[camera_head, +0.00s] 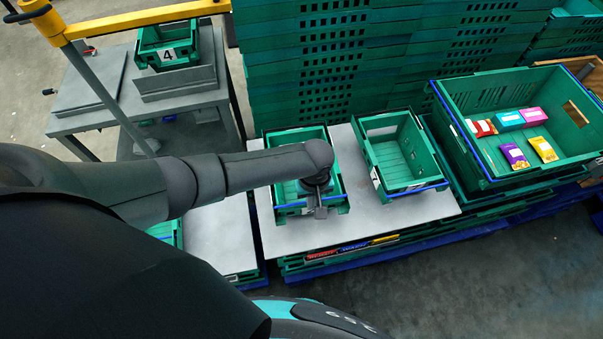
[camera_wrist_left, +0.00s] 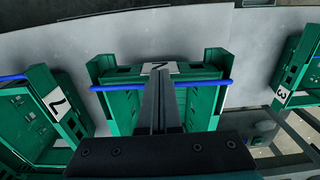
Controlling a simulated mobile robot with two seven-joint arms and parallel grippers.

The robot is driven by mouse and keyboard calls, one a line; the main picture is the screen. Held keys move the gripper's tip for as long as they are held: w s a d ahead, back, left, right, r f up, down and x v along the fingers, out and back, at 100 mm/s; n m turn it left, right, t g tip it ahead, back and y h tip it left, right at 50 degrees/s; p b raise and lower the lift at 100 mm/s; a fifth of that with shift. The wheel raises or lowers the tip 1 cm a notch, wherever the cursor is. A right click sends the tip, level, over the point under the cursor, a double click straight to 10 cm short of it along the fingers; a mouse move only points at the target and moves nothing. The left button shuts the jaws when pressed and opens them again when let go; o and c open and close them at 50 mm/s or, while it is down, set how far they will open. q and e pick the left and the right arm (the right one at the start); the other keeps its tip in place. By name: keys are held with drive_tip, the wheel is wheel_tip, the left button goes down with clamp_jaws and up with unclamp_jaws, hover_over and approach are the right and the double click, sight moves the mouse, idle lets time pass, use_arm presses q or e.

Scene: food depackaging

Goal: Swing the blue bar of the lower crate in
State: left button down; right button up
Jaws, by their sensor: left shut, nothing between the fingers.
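A small green crate (camera_head: 282,143) stands on a grey board, partly hidden by my left arm. A blue bar (camera_head: 290,206) runs along its near side. In the left wrist view this crate (camera_wrist_left: 105,72) is in the middle with a white number label, and its blue bar (camera_wrist_left: 215,84) crosses the side facing the camera. My left gripper (camera_head: 320,211) is over that near side, fingers pointing down, shut and empty. In the left wrist view its fingers (camera_wrist_left: 161,78) overlap the bar's middle; I cannot tell whether they touch it. My right gripper is not in view.
A second small crate (camera_head: 380,128) stands close on the right, with its own blue bar (camera_head: 420,189). A large crate (camera_head: 470,85) holding several colourful packets is farther right. Tall stacks of green crates (camera_head: 270,75) rise behind. The grey board (camera_head: 285,238) is bare in front.

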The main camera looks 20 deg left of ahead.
use_arm(q)
drive_tip(key=shift+w, duration=0.15)
drive_tip(key=shift+w+a+r, duration=0.2)
drive_tip(key=shift+w+a, duration=0.2)
drive_tip(key=shift+w, duration=0.3)
idle(0.3)
drive_tip(key=shift+w+a+f+b, duration=0.15)
drive_tip(key=shift+w+a+b, duration=0.25)
drive_tip(key=shift+w, duration=0.2)
idle(0.4)
wheel_tip(320, 180, up, 8)
drive_tip(key=s+p, duration=0.1)
drive_tip(key=p, duration=0.8)
drive_tip(key=shift+d, duration=0.25)
